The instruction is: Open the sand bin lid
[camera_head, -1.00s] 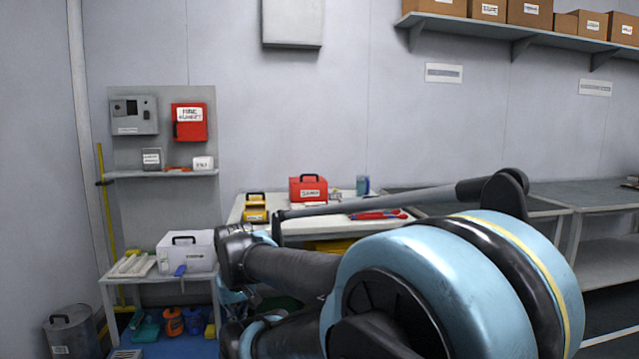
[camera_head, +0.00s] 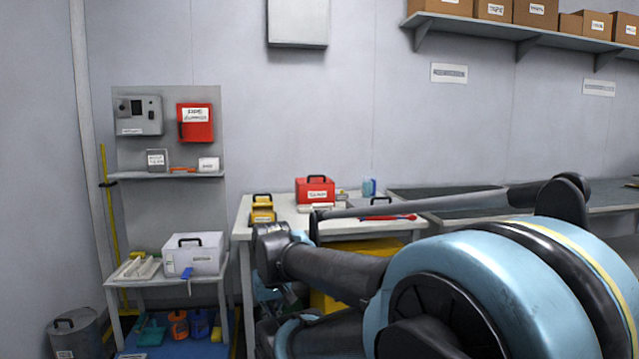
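No label marks any one thing as the sand bin. A grey round bin (camera_head: 74,335) with a dark handle on top stands on the floor at the lower left, cut off by the frame edge; its top looks closed. A white box (camera_head: 193,254) with a black handle sits shut on a small side table. A yellow container (camera_head: 357,247) under the workbench is mostly hidden by my arm. My blue and black arm fills the lower right. I cannot make out my gripper's fingers in the view.
The small table (camera_head: 140,281) stands on the left, with blue and orange items on the floor beneath. The workbench (camera_head: 285,211) carries a red case (camera_head: 314,193) and a yellow case (camera_head: 262,209). A panel with a red box (camera_head: 196,123) hangs behind. The floor at left is partly open.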

